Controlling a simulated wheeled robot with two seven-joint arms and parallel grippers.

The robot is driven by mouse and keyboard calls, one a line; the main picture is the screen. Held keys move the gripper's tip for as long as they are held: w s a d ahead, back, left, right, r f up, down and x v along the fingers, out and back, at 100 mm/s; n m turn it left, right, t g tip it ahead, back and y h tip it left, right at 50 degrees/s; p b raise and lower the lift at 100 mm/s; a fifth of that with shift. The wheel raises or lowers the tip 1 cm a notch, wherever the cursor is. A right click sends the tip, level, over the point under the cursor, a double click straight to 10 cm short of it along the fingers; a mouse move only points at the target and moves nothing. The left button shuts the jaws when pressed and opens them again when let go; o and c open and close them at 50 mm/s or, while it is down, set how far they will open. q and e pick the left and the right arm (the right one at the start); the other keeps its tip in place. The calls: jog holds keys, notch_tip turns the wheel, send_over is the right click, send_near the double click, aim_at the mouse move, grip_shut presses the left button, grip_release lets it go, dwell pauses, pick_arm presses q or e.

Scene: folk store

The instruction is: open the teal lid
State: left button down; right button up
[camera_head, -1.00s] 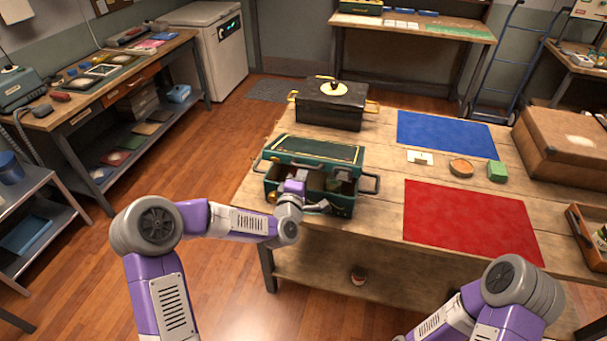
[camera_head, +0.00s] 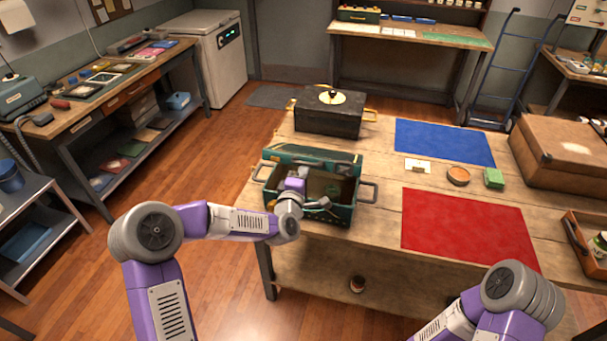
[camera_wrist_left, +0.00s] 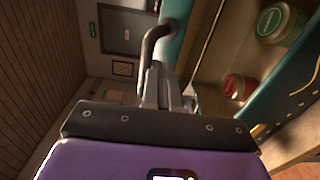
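The teal box (camera_head: 340,213) stands on the wooden table with its front side open to view from above. Its teal lid (camera_head: 325,157) is raised at the back, roughly upright, and the dark inside shows. My left gripper (camera_head: 302,172) is over the box at the lid. In the left wrist view its fingers (camera_wrist_left: 160,88) appear closed around the end of a curved grey handle (camera_wrist_left: 150,45) on the lid. A red can (camera_wrist_left: 238,87) and a green can (camera_wrist_left: 281,23) show inside the box. My right gripper is out of view; only its arm shows at lower right.
A black box (camera_head: 328,115) with a gold-topped lid stands just behind the teal one. A brown case (camera_head: 565,150) fills the table's right side.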

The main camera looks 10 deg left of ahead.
pick_arm(q)
jog(key=shift+w+r, duration=0.3)
jog(key=shift+r, duration=0.4)
jog(key=shift+w+r+p, duration=0.35)
jog(key=shift+r, duration=0.2)
jog(key=shift+w+r+p, duration=0.35)
jog(key=shift+r, duration=0.2)
jog(key=s+b, duration=0.3)
jog(key=s, duration=0.8)
jog(key=shift+a+b, duration=0.15)
jog(key=shift+b, duration=0.15)
